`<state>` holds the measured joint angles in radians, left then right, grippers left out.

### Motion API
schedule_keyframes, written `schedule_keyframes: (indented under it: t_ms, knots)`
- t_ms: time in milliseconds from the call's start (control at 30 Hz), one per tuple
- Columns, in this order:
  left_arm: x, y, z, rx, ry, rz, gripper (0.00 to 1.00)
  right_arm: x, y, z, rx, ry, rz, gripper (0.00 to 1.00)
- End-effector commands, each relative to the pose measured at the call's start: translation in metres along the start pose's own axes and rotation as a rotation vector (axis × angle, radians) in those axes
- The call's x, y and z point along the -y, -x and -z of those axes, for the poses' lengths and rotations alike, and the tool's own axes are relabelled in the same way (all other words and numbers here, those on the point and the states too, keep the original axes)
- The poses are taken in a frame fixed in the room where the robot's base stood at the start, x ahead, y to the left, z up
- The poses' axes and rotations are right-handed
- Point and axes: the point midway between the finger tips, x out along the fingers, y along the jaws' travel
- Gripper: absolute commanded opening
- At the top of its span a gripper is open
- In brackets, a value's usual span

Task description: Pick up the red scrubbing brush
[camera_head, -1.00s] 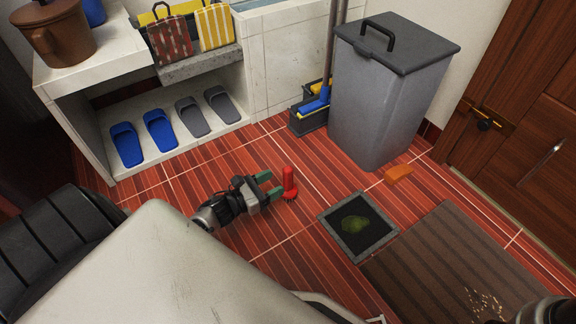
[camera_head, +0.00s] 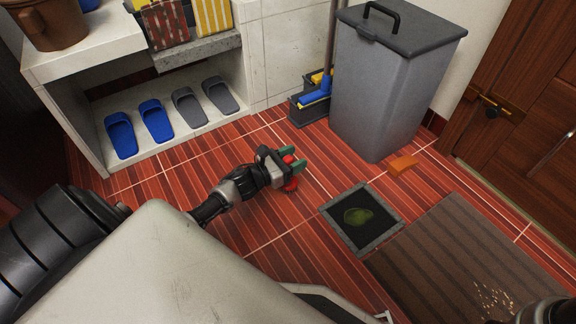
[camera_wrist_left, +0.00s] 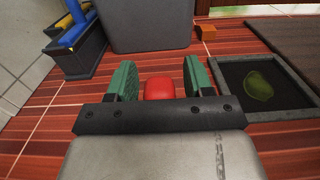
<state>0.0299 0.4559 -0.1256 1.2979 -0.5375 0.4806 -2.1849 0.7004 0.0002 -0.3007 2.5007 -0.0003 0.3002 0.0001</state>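The red scrubbing brush (camera_head: 291,184) stands on the red striped floor, partly hidden by my left gripper (camera_head: 294,159). In the left wrist view the red top of the brush (camera_wrist_left: 160,88) shows between the two green finger pads. There is a gap on each side, so the left gripper is open around the brush. Its lower part is hidden by the gripper's dark crossbar in that view. A dark piece of my right arm shows at the bottom right corner of the head view; its fingers are not visible.
A grey lidded bin (camera_head: 390,95) stands behind the brush. An orange block (camera_head: 402,165), a framed dark tray (camera_head: 387,240) with a green patch and a brown mat (camera_head: 450,250) lie to the right. Slippers (camera_head: 156,120) sit on the low shelf. Floor left of the brush is clear.

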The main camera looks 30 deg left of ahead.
Motion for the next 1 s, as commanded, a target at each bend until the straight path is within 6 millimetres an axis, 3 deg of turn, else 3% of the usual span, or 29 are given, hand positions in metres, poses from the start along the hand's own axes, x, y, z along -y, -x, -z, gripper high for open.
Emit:
schedule_keyframes:
  t_ms: [33, 300, 667, 867, 1000]
  knots:
    - [0.000, 0.000, 0.000, 0.000, 0.000, 0.000, 0.44, 0.000, 0.000, 0.000, 0.000, 0.000, 0.000, 0.37]
    - [0.000, 0.000, 0.000, 0.000, 0.000, 0.000, 0.04, 0.000, 0.000, 0.000, 0.000, 0.000, 0.000, 0.37]
    - [0.000, 0.000, -0.005, 0.001, 0.000, 0.000, 0.04, -0.001, -0.004, -0.002, 0.001, 0.000, 0.000, 0.37]
    - [0.000, 0.000, -0.025, 0.001, -0.001, 0.001, 0.04, -0.004, -0.021, -0.008, 0.001, 0.000, 0.000, 0.37]
    - [0.000, 0.000, -0.048, 0.001, 0.000, 0.000, 0.04, -0.009, -0.040, -0.015, 0.001, 0.001, 0.000, 0.37]
